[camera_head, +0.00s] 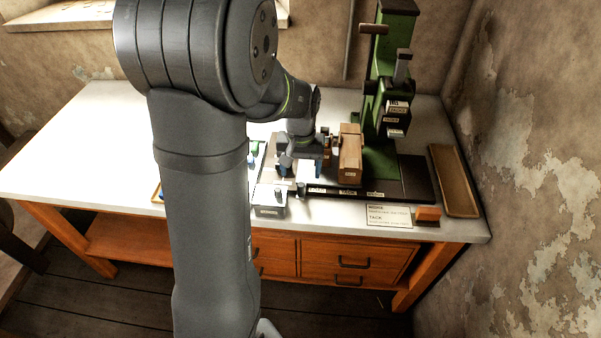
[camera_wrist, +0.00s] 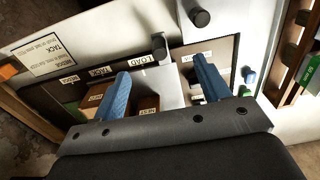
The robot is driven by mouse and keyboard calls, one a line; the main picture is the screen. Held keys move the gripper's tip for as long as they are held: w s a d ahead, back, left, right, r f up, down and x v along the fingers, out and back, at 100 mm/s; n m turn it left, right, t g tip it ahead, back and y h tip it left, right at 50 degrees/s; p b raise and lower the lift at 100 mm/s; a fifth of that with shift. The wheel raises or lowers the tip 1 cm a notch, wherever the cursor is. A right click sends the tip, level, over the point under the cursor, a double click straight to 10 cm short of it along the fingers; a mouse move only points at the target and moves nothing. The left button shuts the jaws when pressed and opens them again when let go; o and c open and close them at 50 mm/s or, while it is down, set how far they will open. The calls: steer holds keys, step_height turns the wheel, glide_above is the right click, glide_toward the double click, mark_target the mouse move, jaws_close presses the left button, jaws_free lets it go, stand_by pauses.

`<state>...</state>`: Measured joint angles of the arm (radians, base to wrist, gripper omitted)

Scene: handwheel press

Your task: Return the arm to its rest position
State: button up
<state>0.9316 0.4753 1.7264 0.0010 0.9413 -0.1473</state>
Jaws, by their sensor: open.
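My gripper (camera_head: 303,166) hangs low over the front of the press base, left of the wooden block (camera_head: 350,155). Its two blue fingers are apart; the wrist view also shows my gripper (camera_wrist: 161,66) open. A pale plate lies between and below the fingers, with nothing visibly clamped. The green press (camera_head: 381,140) stands behind and right of my gripper. My arm hides much of the table's left middle.
The white table (camera_head: 90,150) has a clear left part. A grey box (camera_head: 269,203) is at the front edge. A printed card (camera_head: 389,215), an orange block (camera_head: 428,214) and a wooden tray (camera_head: 453,180) lie at right. The wall is close on the right.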

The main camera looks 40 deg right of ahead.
mark_target(301, 184)
steer(key=shift+f, duration=2.5)
